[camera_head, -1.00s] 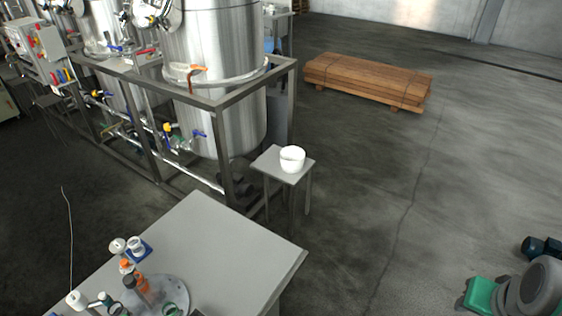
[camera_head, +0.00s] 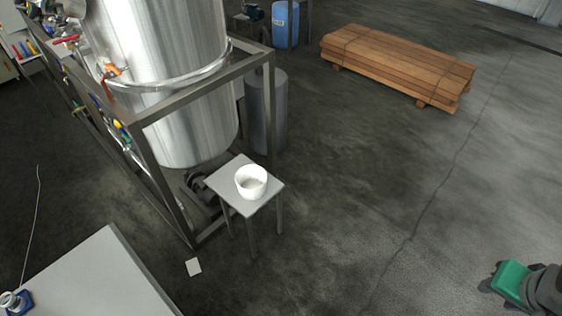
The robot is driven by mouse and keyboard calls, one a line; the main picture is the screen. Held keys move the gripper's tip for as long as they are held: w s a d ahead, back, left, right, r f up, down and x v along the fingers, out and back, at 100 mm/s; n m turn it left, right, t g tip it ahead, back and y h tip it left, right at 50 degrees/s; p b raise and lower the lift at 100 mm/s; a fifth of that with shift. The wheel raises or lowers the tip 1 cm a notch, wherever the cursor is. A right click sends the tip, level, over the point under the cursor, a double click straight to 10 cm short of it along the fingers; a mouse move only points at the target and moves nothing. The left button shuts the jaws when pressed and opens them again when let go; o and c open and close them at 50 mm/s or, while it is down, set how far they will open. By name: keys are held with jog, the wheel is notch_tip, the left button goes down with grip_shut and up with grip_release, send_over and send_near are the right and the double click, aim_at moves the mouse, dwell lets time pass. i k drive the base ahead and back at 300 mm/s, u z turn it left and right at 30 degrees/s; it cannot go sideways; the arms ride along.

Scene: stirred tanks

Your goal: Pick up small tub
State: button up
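The small tub (camera_head: 251,183) is white, round and open at the top. It stands upright on a small grey stool-like table (camera_head: 222,186), near the middle of the tabletop. The tub is unobstructed, and its inside looks empty. At the bottom right, a green and dark grey machine part (camera_head: 520,286) shows at the picture's edge; I cannot tell whether it belongs to my arm. My gripper's fingers are not visible.
A steel tank (camera_head: 165,90) in a metal frame (camera_head: 160,190) stands left of and behind the small table. A grey worktable (camera_head: 95,280) is at the lower left. A plank stack (camera_head: 395,65) lies at the back right. The floor to the right is clear.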

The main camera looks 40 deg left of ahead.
aim_at(251, 180)
jog(key=i, duration=2.35)
jog(key=u, duration=4.65)
jog(key=i, duration=1)
